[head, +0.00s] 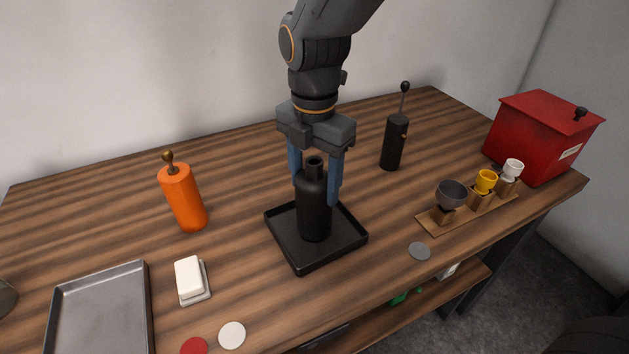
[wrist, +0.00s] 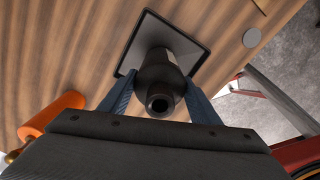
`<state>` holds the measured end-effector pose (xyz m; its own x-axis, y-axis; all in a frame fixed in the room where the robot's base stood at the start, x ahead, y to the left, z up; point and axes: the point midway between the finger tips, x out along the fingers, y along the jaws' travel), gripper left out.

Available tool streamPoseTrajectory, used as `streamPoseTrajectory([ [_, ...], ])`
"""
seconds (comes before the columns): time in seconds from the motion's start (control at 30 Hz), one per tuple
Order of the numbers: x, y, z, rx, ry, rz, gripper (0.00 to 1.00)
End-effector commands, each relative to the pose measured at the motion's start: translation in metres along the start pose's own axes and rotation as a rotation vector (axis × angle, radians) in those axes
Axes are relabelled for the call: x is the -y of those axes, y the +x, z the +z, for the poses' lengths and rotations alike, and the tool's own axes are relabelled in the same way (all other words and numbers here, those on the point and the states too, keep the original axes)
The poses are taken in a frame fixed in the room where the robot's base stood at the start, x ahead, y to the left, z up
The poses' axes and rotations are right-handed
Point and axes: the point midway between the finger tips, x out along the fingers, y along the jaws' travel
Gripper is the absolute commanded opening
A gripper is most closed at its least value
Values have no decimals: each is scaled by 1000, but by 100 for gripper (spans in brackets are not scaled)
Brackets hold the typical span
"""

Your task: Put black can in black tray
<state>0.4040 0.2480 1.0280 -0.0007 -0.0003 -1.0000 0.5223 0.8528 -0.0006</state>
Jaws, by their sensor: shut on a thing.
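The black can (head: 313,213) is bottle-shaped with a narrow neck, and it stands upright between the fingers of my gripper (head: 316,180). My gripper points down and is shut on its body. In the head view the can's base appears within the rim of the black tray (head: 288,254); I cannot tell whether it touches the tray floor. In the wrist view the can's open mouth (wrist: 160,103) faces the camera between the two blue fingers (wrist: 158,100), with the square black tray (wrist: 143,32) beyond it.
An orange mill (head: 183,198) stands left and a black cylinder with a knobbed stalk (head: 393,143) right. A wooden cup rack (head: 468,211) and a red box (head: 540,138) are further right. A soap dish (head: 192,281), metal tray (head: 100,312) and flat discs (head: 232,335) lie in front.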

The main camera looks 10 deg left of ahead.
Motion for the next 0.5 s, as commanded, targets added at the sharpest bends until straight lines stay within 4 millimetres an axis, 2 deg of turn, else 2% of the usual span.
streamPoseTrajectory([
  [0.47, 0, 8, 0, 1, 0, 2, 0],
  [0.5, 0, 9, 0, 0, 0, 0, 60],
])
